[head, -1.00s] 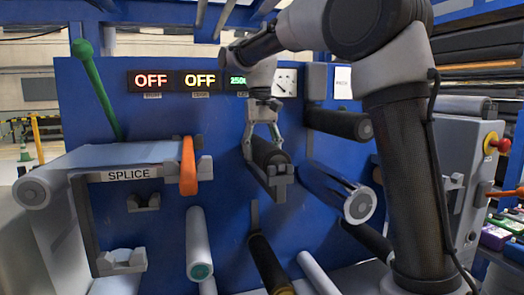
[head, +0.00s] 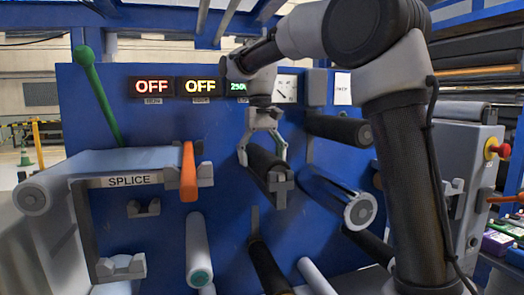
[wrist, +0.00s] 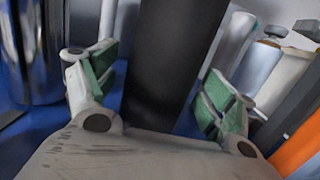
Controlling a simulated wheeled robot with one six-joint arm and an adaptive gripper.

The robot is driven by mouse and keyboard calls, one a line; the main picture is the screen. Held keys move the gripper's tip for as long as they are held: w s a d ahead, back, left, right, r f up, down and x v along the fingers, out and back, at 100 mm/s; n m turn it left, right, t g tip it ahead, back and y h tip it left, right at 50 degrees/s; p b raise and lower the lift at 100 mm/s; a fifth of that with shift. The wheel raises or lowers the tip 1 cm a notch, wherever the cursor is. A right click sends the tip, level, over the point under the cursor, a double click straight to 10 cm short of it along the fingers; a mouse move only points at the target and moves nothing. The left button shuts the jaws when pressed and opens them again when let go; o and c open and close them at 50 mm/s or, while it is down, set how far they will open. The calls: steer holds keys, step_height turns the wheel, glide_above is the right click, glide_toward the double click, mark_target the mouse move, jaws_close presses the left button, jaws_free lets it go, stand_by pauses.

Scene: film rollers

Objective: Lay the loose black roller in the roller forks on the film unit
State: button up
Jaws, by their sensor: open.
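The black roller (head: 264,161) lies in the grey roller forks (head: 280,188) on the front of the blue film unit. Its near end sits at the front fork; its far end is hidden behind my gripper. My gripper (head: 264,157) is above the roller, pointing down, with one finger on each side of it. In the wrist view the black roller (wrist: 174,60) runs between the open green-padded fingers of my gripper (wrist: 160,92), with visible gaps on both sides.
A shiny metal roller (head: 340,193) is close on the right, with another black roller (head: 338,128) above it. An orange handle (head: 188,172) and the SPLICE table (head: 110,163) are on the left. More rollers (head: 268,265) stick out below.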

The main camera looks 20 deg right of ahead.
steer(key=r, duration=0.3)
steer(key=w+r, duration=0.1)
steer(key=r, duration=0.7)
steer(key=shift+w+r, duration=0.15)
steer(key=shift+w, duration=0.05)
steer(key=s+d+f+t, duration=0.2)
steer(key=s+d+f, duration=0.35)
steer(key=s, duration=0.45)
steer(key=s+d+f+t, duration=0.2)
steer(key=s+d+f, duration=0.4)
steer(key=s, duration=0.4)
steer(key=s+d+f+t, duration=0.1)
steer(key=s+d+f, duration=0.2)
steer(key=s+f, duration=0.5)
steer(key=shift+d+f+t, duration=0.2)
steer(key=shift+f+t, duration=0.2)
steer(key=shift+f, duration=0.1)
